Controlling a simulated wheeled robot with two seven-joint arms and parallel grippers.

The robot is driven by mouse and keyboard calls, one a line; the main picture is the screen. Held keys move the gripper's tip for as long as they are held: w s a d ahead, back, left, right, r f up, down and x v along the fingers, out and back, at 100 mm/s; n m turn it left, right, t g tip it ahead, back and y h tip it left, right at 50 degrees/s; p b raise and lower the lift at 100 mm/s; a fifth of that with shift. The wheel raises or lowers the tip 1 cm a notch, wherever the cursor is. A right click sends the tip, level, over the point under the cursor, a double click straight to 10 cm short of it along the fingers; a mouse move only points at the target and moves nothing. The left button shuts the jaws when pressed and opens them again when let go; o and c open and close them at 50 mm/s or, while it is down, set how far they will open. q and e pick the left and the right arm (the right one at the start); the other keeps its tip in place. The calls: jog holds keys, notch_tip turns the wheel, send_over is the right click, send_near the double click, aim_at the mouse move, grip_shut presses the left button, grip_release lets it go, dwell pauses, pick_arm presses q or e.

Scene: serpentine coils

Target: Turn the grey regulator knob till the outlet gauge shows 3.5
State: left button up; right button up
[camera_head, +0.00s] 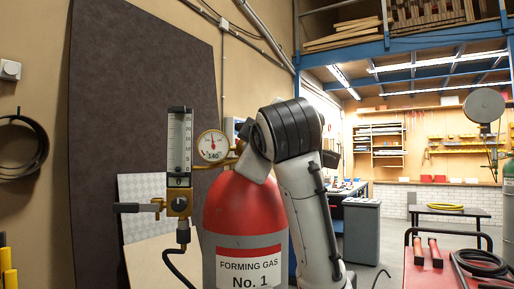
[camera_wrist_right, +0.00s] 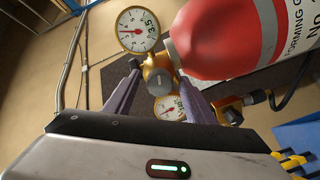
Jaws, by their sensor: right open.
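The gas cylinder (camera_head: 245,205) has a red top and the label "FORMING GAS No. 1". My right gripper (camera_wrist_right: 160,84) is open, with one finger on each side of the brass body. My right arm hides this spot in the head view.
A flowmeter tube (camera_head: 179,145) with a brass valve (camera_head: 179,204) and a black hose stands left of the cylinder. A dark panel (camera_head: 130,100) stands behind. At the right, a red surface (camera_head: 425,268) holds red-handled tools and a coiled black cable.

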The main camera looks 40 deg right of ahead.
jog(key=b+v, duration=0.2)
jog(key=v, duration=0.8)
jog(key=shift+b, duration=0.4)
jog(key=shift+s, duration=0.1)
